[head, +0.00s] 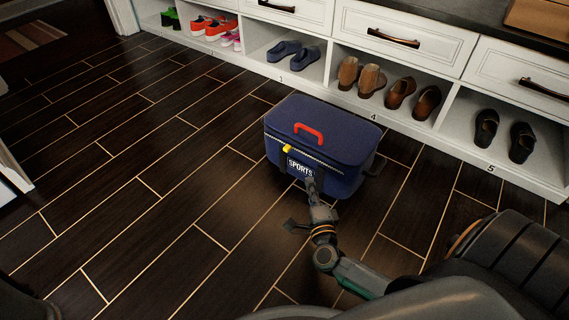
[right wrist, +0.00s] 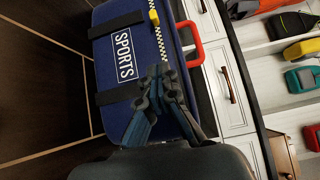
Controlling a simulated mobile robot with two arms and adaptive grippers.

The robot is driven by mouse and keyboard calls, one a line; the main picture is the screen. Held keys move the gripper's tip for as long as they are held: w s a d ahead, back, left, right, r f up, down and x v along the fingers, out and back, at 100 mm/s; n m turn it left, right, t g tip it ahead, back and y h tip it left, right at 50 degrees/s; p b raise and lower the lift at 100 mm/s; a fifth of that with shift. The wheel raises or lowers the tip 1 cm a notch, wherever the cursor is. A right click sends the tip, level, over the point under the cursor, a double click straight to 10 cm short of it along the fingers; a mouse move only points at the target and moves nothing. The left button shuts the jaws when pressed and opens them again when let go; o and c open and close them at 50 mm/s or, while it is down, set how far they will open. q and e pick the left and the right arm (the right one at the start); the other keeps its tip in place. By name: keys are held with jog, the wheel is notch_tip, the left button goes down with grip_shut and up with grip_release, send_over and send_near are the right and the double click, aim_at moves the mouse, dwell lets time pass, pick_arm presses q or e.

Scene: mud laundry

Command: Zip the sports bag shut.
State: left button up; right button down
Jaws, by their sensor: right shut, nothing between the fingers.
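The dark blue sports bag (head: 348,138) stands on the floor with its lid down. It has a red handle (head: 308,132) on top and a white SPORTS label (head: 299,167) on its front. The yellow zip pull (head: 287,149) is at the left end of the front; it also shows near the top of the right wrist view (right wrist: 154,17). Pale checkered zip teeth (head: 318,158) run right from it. My right gripper (head: 311,186) is shut and empty at the bag's front, low by the label's right end, away from the pull. I cannot tell if it touches the bag. My left gripper is out of view.
A white shoe bench (head: 468,105) with drawers and open cubbies runs behind the bag. Brown shoes (head: 371,80), blue shoes (head: 284,51) and black shoes (head: 487,127) sit in it. The dark plank floor (head: 130,170) to the left is clear.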

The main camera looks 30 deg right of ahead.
jog(key=b, duration=0.5)
send_near(291, 148)
jog(key=d, duration=0.1)
jog(key=w+d, duration=0.2)
jog(key=d, duration=0.1)
jog(key=shift+d+f, duration=0.1)
jog(key=shift+f, duration=0.25)
jog(key=shift+w+a+b, duration=0.3)
jog(key=shift+w+b, duration=0.05)
jog(key=shift+w, duration=0.2)
jog(key=shift+w+a+b, duration=0.3)
jog(key=shift+w, duration=0.25)
jog(key=shift+w+a+r+b, duration=0.15)
jog(key=shift+w+a+b, duration=0.15)
jog(key=shift+w, duration=0.25)
